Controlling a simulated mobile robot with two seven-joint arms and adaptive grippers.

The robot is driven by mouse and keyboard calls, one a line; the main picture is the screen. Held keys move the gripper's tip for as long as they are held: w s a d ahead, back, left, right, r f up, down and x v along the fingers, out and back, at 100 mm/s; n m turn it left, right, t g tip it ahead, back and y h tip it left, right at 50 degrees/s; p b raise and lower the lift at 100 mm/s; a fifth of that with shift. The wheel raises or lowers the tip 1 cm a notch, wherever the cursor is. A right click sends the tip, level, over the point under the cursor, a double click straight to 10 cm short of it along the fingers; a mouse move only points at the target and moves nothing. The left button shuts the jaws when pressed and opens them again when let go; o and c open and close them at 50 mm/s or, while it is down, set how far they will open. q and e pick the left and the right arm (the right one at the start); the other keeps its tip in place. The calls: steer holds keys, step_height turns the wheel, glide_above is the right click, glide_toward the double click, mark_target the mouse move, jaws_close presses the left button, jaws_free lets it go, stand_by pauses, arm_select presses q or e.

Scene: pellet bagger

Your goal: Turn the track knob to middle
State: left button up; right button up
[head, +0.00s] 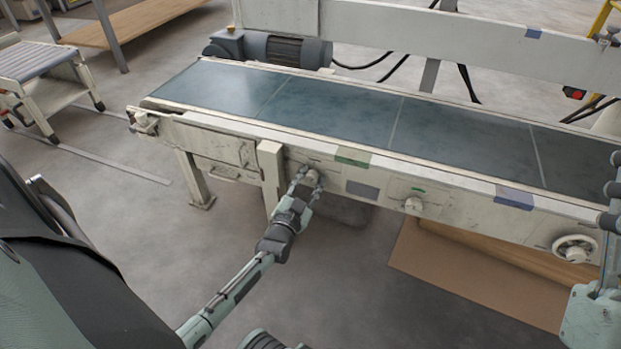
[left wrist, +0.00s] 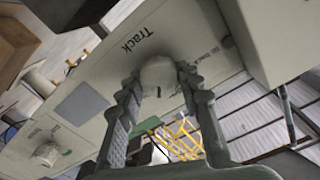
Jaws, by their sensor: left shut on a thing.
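The track knob (head: 310,178) is a small pale round knob on the front side panel of the conveyor. In the left wrist view the knob (left wrist: 160,76) sits between the fingers, beside the printed word "Track". My left gripper (head: 305,183) is shut on the knob, with a finger on each side of it. The left wrist view shows the two ridged fingers against its sides. The scale marks beside the knob are partly hidden, and I cannot tell which setting it points to. Only part of my right arm shows at the right edge; its gripper is not in view.
A second knob (head: 413,204) with a green mark sits to the right on the same panel. A handwheel (head: 574,248) is farther right. A post (head: 270,172) stands out just left of the track knob. The belt (head: 330,108) is empty. Brown board lies on the floor below.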

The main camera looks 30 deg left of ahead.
arm_select(q)
steer(key=n, duration=0.3)
steer(key=shift+n, duration=0.3)
steer(key=shift+a+n+p, duration=0.1)
steer(key=shift+n+p, duration=0.2)
steer(key=shift+n, duration=1.5)
arm_select(e)
steer(key=shift+w+a+f+g, duration=0.3)
steer(key=shift+w+f+g, duration=0.2)
steer(key=shift+w, duration=0.05)
arm_select(q)
steer(key=o, duration=1.2)
steer(key=shift+c, duration=0.2)
arm_select(e)
steer(key=shift+f, duration=0.1)
arm_select(q)
steer(key=v, duration=1.2)
